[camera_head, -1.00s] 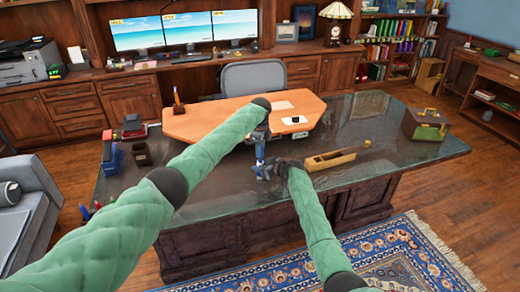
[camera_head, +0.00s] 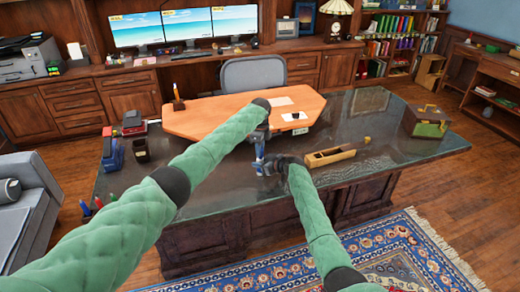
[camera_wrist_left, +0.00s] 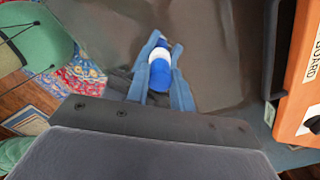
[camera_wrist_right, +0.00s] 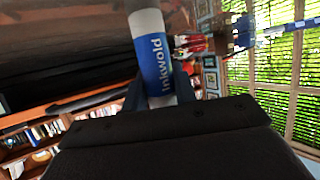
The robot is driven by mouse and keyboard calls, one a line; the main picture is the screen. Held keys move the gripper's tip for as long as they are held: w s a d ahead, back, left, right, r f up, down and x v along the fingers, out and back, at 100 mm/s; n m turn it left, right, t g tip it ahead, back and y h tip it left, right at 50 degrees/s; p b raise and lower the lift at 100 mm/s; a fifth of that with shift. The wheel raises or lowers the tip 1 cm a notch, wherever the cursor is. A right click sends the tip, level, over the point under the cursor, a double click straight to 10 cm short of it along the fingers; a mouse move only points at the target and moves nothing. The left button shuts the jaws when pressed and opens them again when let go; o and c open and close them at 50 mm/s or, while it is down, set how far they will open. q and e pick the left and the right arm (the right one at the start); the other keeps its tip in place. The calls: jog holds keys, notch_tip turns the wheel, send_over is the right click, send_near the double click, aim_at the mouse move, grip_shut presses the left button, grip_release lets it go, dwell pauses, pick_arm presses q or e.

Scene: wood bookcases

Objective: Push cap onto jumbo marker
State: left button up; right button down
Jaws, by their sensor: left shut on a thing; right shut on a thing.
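My left gripper (camera_head: 258,158) points down over the glass desk top and is shut on a blue piece, which looks like the cap (camera_wrist_left: 160,76). A white band and more blue show just beyond it in the left wrist view. My right gripper (camera_head: 270,167) is close beside and below it, shut on the marker (camera_wrist_right: 152,50), a white barrel with a blue "Inkwold" label. In the head view the two grippers nearly meet and the pieces are small between them. Cap and marker look in line and close. I cannot tell whether the cap is fully seated.
The dark glass-topped desk (camera_head: 400,160) lies under both grippers. A wooden tray (camera_head: 330,156) is just right of them, and a green-brown box (camera_head: 427,121) is farther right. An orange-wood board (camera_head: 205,118) lies behind. Pens and holders stand at the left.

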pick_arm(q)
jog(key=shift+f, duration=0.6)
jog(key=o, duration=1)
jog(key=shift+o, duration=0.2)
notch_tip(320, 180, up, 12)
pick_arm(e)
jog(key=c, duration=1)
grip_release()
jog(key=shift+c, duration=0.2)
pick_arm(q)
jog(key=shift+f, duration=0.15)
